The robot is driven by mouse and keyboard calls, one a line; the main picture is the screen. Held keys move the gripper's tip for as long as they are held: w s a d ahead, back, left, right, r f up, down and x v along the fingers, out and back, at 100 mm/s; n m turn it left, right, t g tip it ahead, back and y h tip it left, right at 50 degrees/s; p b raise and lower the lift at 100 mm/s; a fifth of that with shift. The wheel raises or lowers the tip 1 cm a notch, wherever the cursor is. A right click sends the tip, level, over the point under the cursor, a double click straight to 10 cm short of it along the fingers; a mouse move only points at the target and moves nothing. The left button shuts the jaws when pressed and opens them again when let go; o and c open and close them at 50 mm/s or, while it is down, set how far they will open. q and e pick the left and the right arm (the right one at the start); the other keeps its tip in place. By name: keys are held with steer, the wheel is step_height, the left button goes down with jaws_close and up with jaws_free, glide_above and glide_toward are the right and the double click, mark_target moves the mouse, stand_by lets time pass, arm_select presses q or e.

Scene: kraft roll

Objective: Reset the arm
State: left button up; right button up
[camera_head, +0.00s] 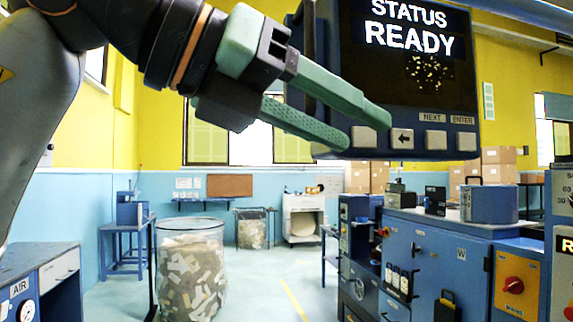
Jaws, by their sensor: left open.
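My left gripper (364,126) comes in from the upper left on my dark arm. Its two green fingers are apart and hold nothing. The fingertips are in front of the lower left part of a hanging control panel (350,60), close to its row of pale buttons (402,139). I cannot tell whether a fingertip touches a button. The panel's screen (415,50) reads "STATUS READY". Labels on the panel read "NEXT" and "ENTER". My right gripper is not in view.
A clear bin (190,275) full of scraps stands on the floor at lower left. A blue machine (450,255) with red knobs fills the right. A blue cabinet (45,285) stands at far left. The floor (265,290) between bin and machine is clear.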

arm_select(q)
steer(key=w+d+f+g+h+p, duration=0.1)
steer(key=w+d+f+g+h, duration=0.2)
steer(key=f+g+h, duration=0.35)
steer(key=w+a+f+n+t+h+p, duration=0.1)
steer(key=w+a+f+n+t, duration=0.5)
steer(key=f+n, duration=0.4)
steer(key=w+a+f+n+t+h+p, duration=0.15)
steer(key=w+a+f+n+t, duration=0.25)
steer(key=w+f+n+t, duration=0.55)
steer(key=s+a+f+n+t+y+p, duration=0.1)
steer(key=a+f+n+t+y, duration=0.4)
steer(key=f+n+y, duration=0.75)
steer(key=s+a+f+n+g+y, duration=0.2)
steer(key=s+f+n, duration=0.1)
steer(key=f, duration=0.4)
steer(key=s+a+f+n+g+y+p, duration=0.1)
steer(key=s+a+f+n+y, duration=0.15)
steer(key=f, duration=0.55)
steer(key=s+a+f+n+g+y, duration=0.1)
steer(key=s+a+f+n+g, duration=0.2)
steer(key=f, duration=0.4)
steer(key=s+a+f+n+g+y, duration=0.1)
steer(key=s+f+g, duration=0.4)
steer(key=s+f, duration=0.9)
steer(key=s+a+n+p, duration=0.1)
steer(key=s, duration=0.2)
steer(key=shift+s+n+g+y, duration=0.25)
steer(key=shift+n+g+y, duration=0.05)
steer(key=shift+n, duration=0.05)
